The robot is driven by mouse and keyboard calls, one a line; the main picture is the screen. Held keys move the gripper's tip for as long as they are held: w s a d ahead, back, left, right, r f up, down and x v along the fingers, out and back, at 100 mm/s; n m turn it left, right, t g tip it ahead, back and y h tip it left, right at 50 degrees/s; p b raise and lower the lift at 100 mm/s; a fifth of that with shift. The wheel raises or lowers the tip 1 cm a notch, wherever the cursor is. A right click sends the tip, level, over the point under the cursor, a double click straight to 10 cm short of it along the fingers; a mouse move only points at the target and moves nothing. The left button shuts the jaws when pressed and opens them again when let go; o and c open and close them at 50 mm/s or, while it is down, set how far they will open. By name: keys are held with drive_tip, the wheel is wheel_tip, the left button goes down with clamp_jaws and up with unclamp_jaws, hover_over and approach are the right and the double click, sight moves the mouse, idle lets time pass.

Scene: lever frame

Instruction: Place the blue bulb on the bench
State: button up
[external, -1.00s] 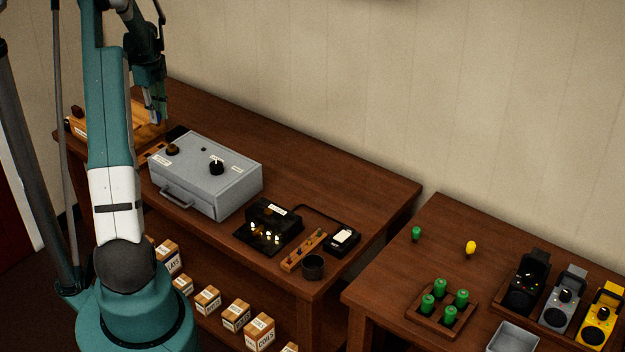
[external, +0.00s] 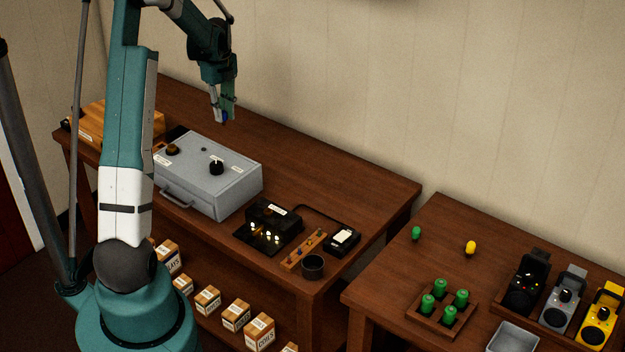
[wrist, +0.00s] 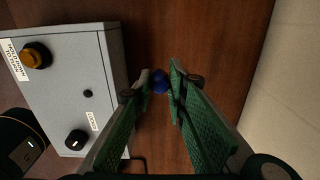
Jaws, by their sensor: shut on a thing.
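My gripper (external: 223,117) is shut on the blue bulb (wrist: 160,82), which shows between the two green fingers in the wrist view. In the external view the bulb is a small blue spot (external: 225,116) at the fingertips. My gripper points down and holds the bulb above the brown wooden bench (external: 330,181), behind the grey metal box. A green bulb (external: 416,233) and a yellow bulb (external: 471,248) stand apart on the right-hand table.
The grey box (external: 208,175) with knobs sits left of the fingers in the wrist view. A wooden box (external: 105,124) is at the far left. A black device (external: 268,228), a peg strip (external: 304,250) and a dark cup (external: 313,267) stand at the bench's right front. The back strip is clear.

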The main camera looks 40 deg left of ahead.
drive_tip(key=w+d+m, duration=0.2)
drive_tip(key=w+d, duration=0.2)
drive_tip(key=d, duration=1.2)
drive_tip(key=w+d+m, duration=0.3)
drive_tip(key=d, duration=1.3)
drive_tip(key=w+d+m, duration=0.2)
drive_tip(key=w+d, duration=0.2)
drive_tip(key=d, duration=1.2)
drive_tip(key=s+d+m, duration=0.2)
drive_tip(key=s+d, duration=0.3)
drive_tip(key=d, duration=0.9)
drive_tip(key=s+d+m, duration=0.3)
drive_tip(key=s+d, duration=0.3)
drive_tip(key=d, duration=0.9)
drive_tip(key=s+d+m, duration=0.2)
drive_tip(key=s+d, duration=0.4)
drive_tip(key=d, duration=0.9)
drive_tip(key=shift+d+m, duration=0.15)
drive_tip(key=shift+m, duration=0.15)
drive_tip(key=shift+f, duration=0.1)
drive_tip(key=shift+f, duration=3.15)
drive_tip(key=shift+f, duration=1.85)
